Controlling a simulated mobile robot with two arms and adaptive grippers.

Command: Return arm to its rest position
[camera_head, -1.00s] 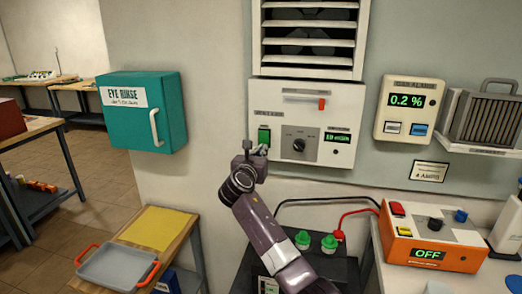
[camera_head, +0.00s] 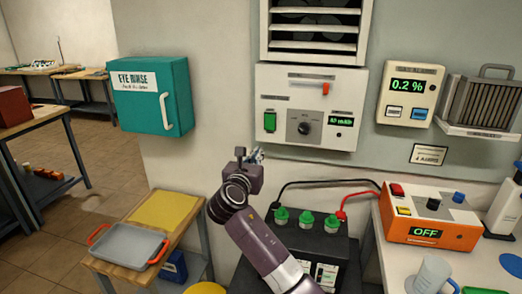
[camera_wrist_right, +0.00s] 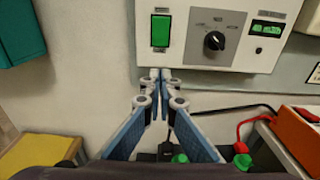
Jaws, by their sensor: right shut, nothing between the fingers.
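My right gripper (camera_head: 254,157) is shut and empty. It hangs in the air below the white ventilation control box (camera_head: 311,107), just under the box's green switch (camera_head: 269,121). In the right wrist view its fingertips (camera_wrist_right: 160,75) meet below the same green switch (camera_wrist_right: 161,31), and the black knob (camera_wrist_right: 214,41) is to their right. The fingertips look close to the wall panel, but I cannot tell the exact gap. My left gripper is not in view.
Below my right arm is a black battery (camera_head: 307,238) with green caps and black and red cables. An orange charger (camera_head: 429,217) reading OFF stands on the right bench. A grey tray (camera_head: 130,246) lies on the left table. A teal eye rinse box (camera_head: 152,95) hangs on the wall.

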